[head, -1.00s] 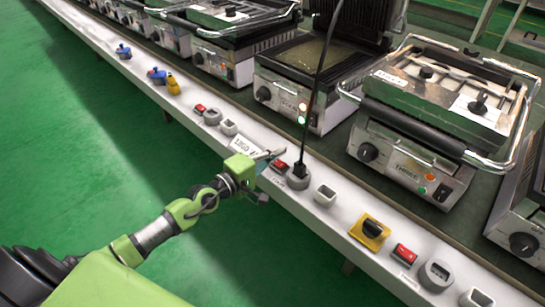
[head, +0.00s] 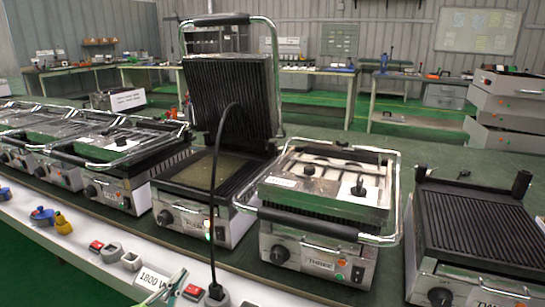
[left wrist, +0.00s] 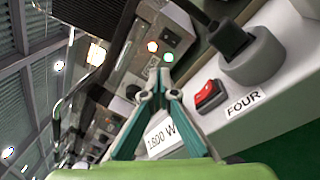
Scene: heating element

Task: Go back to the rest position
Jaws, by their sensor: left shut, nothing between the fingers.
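My left gripper (left wrist: 162,85) fills the lower middle of the left wrist view, its teal and grey fingers closed together with nothing held. In the head view only the tips of the left gripper (head: 176,278) show at the bottom edge, beside the red switch (head: 192,292). In the left wrist view the red switch (left wrist: 209,95), above a label reading FOUR (left wrist: 242,104), lies to the right of the fingers, apart from them in the picture. My right gripper is in neither view.
A black plug sits in the grey socket (left wrist: 255,62); its cable (head: 212,190) rises across the open-lidded grill (head: 205,190). A closed grill (head: 325,205) labelled THREE stands to its right. The white ledge (head: 75,258) runs along the front, with green floor beyond.

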